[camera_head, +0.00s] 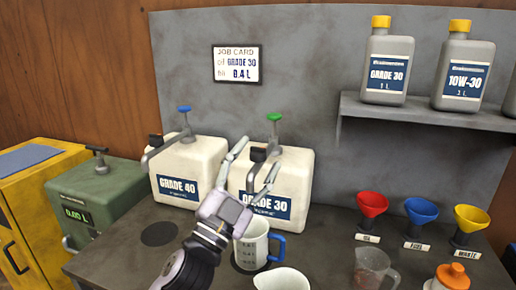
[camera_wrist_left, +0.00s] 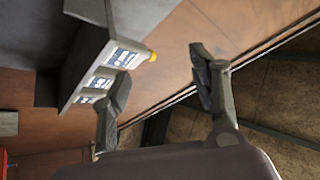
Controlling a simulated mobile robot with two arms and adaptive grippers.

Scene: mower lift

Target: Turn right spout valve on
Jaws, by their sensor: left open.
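The white GRADE 30 container (camera_head: 287,184) stands on the bench, with a dark spout and a green valve knob (camera_head: 274,117) on top. The white GRADE 40 container (camera_head: 190,168) to its left has a similar spout and a blue knob (camera_head: 184,109). My left gripper (camera_head: 256,160) is open and empty, in front of the GRADE 30 container and below its green knob. Its fingers hide part of the spout. In the left wrist view, the open fingers (camera_wrist_left: 158,92) have nothing between them. A jug with a blue handle (camera_head: 254,244) stands below. My right gripper does not show.
A second white jug (camera_head: 281,279) and a clear jug (camera_head: 372,268) stand near the front. Red (camera_head: 372,204), blue (camera_head: 420,211) and yellow (camera_head: 470,217) funnels stand right. A shelf (camera_head: 420,112) holds bottles. A green can (camera_head: 97,193) stands left. The job card (camera_head: 237,65) reads GRADE 30, 0.4 L.

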